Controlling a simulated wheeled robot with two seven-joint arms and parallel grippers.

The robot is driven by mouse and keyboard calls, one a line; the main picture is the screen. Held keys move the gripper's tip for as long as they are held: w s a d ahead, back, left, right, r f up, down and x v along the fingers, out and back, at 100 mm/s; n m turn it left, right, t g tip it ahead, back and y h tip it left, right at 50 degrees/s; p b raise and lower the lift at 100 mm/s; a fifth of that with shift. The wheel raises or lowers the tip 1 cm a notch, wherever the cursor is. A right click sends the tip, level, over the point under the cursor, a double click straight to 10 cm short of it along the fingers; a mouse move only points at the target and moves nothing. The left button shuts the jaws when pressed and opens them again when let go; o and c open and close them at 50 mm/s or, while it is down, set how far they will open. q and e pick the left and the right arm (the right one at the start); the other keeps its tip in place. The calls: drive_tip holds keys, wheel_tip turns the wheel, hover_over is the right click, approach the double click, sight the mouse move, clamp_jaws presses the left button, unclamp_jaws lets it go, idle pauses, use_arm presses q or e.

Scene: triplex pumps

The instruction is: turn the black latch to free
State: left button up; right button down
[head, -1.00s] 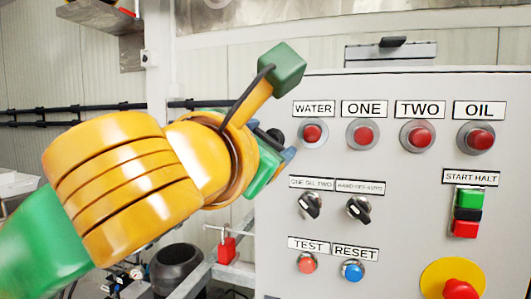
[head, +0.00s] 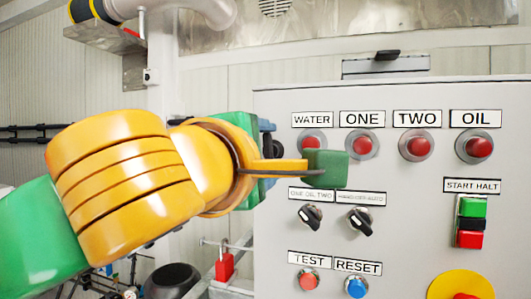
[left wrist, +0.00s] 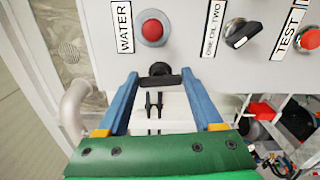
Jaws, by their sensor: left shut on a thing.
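The black latch (left wrist: 160,79) shows in the left wrist view on the cabinet's side, its handle lying across between the two blue fingers. My left gripper (left wrist: 160,82) is shut on the latch, with a fingertip at each end of the handle. My right gripper is in neither view.
The grey control cabinet (head: 405,210) bears the red WATER lamp or button (head: 312,142), black selector knobs (head: 360,221), a blue RESET button (head: 356,286) and a red-and-yellow stop button (head: 461,287). A red padlock (head: 224,267) hangs on a frame at lower left.

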use_arm(q)
drive_tip(key=shift+m, duration=0.5)
idle(0.3)
drive_tip(key=o, duration=1.1)
drive_tip(key=shift+w, duration=0.1)
